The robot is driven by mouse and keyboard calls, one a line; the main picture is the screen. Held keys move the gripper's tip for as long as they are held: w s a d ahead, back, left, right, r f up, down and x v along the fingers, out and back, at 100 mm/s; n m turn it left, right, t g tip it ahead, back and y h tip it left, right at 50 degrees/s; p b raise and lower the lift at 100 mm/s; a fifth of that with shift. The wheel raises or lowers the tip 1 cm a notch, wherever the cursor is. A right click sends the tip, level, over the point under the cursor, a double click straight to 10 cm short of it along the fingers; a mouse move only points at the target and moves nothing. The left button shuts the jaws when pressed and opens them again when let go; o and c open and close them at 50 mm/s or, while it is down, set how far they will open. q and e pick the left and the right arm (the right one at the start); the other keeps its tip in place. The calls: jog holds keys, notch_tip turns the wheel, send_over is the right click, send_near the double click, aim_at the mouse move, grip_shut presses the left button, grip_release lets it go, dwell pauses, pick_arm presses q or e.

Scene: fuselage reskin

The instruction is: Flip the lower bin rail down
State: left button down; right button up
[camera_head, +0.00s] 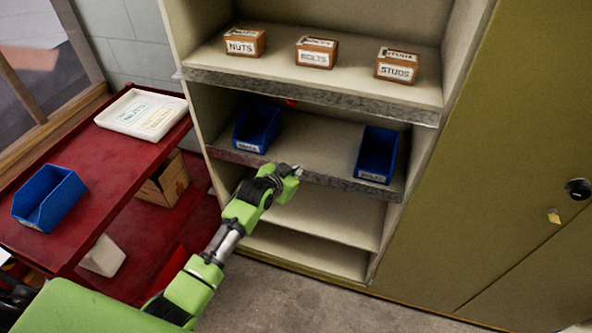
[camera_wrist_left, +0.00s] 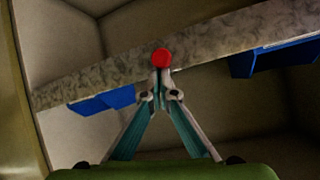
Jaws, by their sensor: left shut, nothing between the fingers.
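The lower bin rail (camera_head: 335,182) is a long grey metal strip along the front edge of the middle shelf, in front of two blue bins. It also crosses the left wrist view (camera_wrist_left: 230,42), slanting up to the right. My left gripper (camera_head: 297,171) is at the middle of this rail in the head view, shut and empty. In the left wrist view its fingertips (camera_wrist_left: 161,90) meet just below the rail; I cannot tell whether they touch it. A round red knob (camera_wrist_left: 161,57) shows just past the fingertips. My right gripper is not in view.
Blue bins (camera_head: 257,128) and (camera_head: 377,153) stand on the middle shelf. A similar upper rail (camera_head: 310,92) fronts the shelf with labelled boxes (camera_head: 316,52). A red cart (camera_head: 110,170) with a white tray (camera_head: 142,113) stands left; a green cabinet (camera_head: 500,140) stands right.

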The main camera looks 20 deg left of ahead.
pick_arm(q)
jog(key=shift+s+f+t+b, duration=0.15)
jog(key=shift+s+t+b, duration=0.1)
jog(key=shift+t+b, duration=0.2)
